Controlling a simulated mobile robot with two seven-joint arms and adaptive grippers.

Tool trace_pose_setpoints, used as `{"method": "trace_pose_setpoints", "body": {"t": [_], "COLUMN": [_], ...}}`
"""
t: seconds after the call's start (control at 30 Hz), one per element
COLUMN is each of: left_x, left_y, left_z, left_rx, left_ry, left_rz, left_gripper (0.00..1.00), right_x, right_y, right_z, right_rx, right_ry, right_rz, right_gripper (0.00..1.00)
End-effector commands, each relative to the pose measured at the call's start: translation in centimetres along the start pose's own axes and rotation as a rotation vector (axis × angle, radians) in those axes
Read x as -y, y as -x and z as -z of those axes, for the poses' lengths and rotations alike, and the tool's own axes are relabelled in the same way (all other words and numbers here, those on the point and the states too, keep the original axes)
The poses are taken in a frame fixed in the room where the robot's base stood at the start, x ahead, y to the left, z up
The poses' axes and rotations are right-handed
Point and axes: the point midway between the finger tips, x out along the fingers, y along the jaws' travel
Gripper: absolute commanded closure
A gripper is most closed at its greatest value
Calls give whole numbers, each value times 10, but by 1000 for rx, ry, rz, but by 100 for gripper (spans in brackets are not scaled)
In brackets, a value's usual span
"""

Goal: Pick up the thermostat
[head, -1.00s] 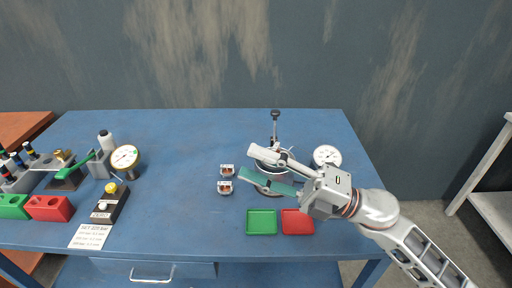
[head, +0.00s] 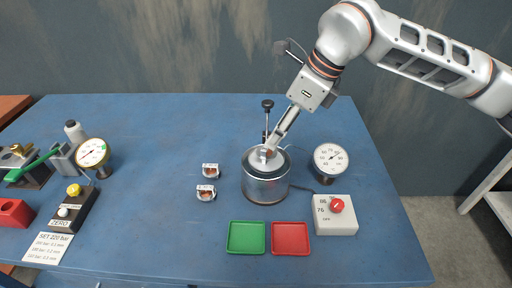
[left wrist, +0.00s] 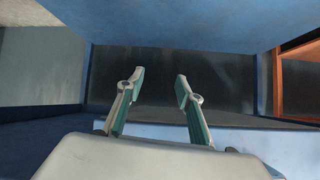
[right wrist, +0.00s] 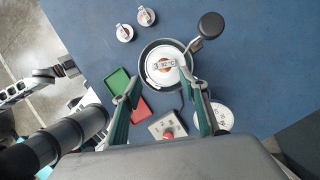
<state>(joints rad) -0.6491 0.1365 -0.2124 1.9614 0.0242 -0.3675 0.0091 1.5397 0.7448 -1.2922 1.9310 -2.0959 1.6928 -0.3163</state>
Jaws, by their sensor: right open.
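A thermostat (right wrist: 164,66), round and silver with a copper centre and an "82 °C" label, sits in the mouth of the metal pot (head: 266,188). Two similar small thermostats stand on the table left of the pot, one behind (head: 210,171) and one in front (head: 205,193). My right gripper (right wrist: 165,86) points down over the pot, its fingers open and apart; in the head view (head: 268,153) its tips are close to the thermostat in the pot. Contact cannot be told. My left gripper (left wrist: 160,82) is open and empty below the blue table, out of the head view.
A black-knobbed lever (head: 267,105) rises behind the pot. A dial gauge (head: 331,159) and a control box with a red knob (head: 336,206) stand to its right. A green tray (head: 246,237) and a red tray (head: 290,238) lie empty in front. The table's back left is clear.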

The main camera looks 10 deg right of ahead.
Motion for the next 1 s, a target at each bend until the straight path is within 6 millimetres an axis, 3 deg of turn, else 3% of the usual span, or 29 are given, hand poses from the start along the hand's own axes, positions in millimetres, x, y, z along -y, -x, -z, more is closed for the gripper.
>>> {"method": "trace_pose_setpoints", "body": {"t": [0.1, 0.47, 0.77, 1.0], "left_x": [0, 1, 2, 2], "left_y": [0, 1, 2, 1], "left_z": [1, 3, 3, 2], "left_rx": [-3, -5, -1, 1], "left_ry": [-2, -5, -5, -5], "left_rz": [0, 0, 0, 0], "left_gripper": [64, 64, 64, 64], "right_x": [7, 7, 8, 9], "right_y": [0, -31, -71, -74], "right_z": [3, 0, -3, -3], "right_rx": [-13, -11, -12, -10], "right_ry": [-3, -2, -4, -3], "right_rz": [27, 25, 23, 26], "right_gripper": [57, 57, 57, 57]}}
